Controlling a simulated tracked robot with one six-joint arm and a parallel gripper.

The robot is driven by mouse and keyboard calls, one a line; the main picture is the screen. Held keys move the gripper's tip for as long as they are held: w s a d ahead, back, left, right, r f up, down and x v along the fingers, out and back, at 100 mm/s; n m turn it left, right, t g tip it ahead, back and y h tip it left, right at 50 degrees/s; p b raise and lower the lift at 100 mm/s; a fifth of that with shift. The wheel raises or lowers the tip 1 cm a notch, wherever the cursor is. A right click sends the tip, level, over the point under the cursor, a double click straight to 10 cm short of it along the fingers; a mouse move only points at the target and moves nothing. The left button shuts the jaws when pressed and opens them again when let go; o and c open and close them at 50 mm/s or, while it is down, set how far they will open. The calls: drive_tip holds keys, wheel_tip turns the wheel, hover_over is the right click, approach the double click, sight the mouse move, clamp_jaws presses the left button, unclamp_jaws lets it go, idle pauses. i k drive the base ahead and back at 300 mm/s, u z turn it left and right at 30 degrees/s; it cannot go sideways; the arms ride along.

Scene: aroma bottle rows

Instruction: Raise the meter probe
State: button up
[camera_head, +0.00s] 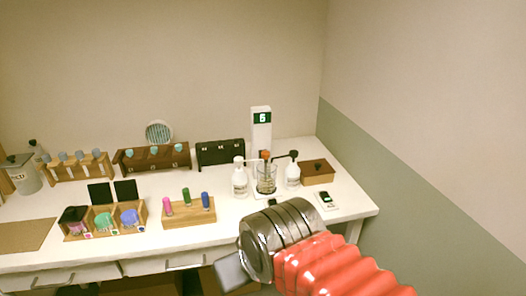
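The meter (261,128) is a white upright tower with a green display reading 6, at the back right of the table. A probe with an orange top (265,155) stands upright in front of it, its lower part in the glass beaker (266,180). The beaker has dark contents; I cannot tell how deep the probe reaches. My gripper (233,272) is low in the foreground, in front of the table edge and well apart from the probe. Only a grey part of it shows beyond my metal wrist, so its opening is hidden.
White bottles stand close on both sides of the beaker, left (240,182) and right (292,174). A brown box (318,173) and a small device (326,200) are to the right. A wooden block with coloured vials (188,214) stands left. A wall borders the right side.

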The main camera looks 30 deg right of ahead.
sight(264, 153)
drive_tip(key=z, duration=0.05)
drive_tip(key=i, duration=1)
drive_tip(key=u, duration=0.1)
